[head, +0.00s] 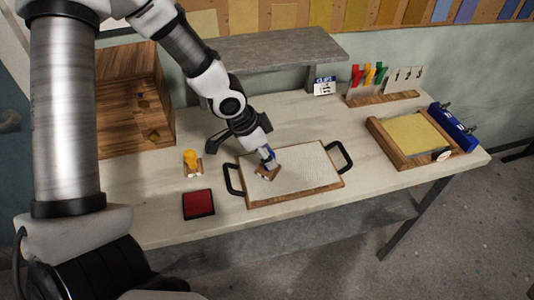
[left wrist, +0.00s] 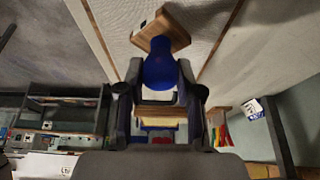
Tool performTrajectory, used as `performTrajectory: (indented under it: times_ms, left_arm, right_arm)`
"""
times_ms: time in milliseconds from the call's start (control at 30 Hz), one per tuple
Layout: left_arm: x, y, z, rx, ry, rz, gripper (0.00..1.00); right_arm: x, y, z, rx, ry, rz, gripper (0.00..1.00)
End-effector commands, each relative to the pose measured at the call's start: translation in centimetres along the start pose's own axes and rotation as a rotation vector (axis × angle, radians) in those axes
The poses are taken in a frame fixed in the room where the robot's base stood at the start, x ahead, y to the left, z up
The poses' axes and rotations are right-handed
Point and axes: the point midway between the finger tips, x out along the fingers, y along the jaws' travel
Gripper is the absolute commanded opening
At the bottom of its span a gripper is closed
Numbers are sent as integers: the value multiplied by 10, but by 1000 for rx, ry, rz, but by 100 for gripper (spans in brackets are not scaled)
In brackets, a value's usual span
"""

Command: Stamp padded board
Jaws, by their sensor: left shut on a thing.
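The padded board (head: 310,170), pale with a wooden rim and black handles at both ends, lies on the table in the head view. My left gripper (head: 267,157) is over its left half, shut on a stamp with a blue handle and wooden block (head: 267,172). In the left wrist view the blue handle (left wrist: 160,68) sits between the fingers, with the stamp's wooden block (left wrist: 160,32) against the pale board surface. I cannot tell whether it touches the board. A red ink pad (head: 198,204) lies left of the board. My right gripper is not in view.
A stamp with a yellow-orange handle (head: 191,158) stands left of the board. A wooden tray with a yellow sheet (head: 412,136) and a blue item (head: 453,126) are at the right. A wooden cabinet (head: 130,105) and grey shelf (head: 270,45) stand behind. Table between board and tray is clear.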

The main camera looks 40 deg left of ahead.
Motion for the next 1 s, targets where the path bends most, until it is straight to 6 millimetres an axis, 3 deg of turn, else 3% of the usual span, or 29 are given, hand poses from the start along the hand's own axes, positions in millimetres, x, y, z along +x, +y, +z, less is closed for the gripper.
performTrajectory:
  times_ms: [167,833,1000]
  left_arm:
    - [-1,1,0,-1,-2,2,13]
    - [-60,0,-25,-1,-1,1,13]
    - [-66,0,-27,-1,-1,1,13]
  right_arm:
    - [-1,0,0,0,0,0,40]
    - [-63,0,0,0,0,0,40]
    - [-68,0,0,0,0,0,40]
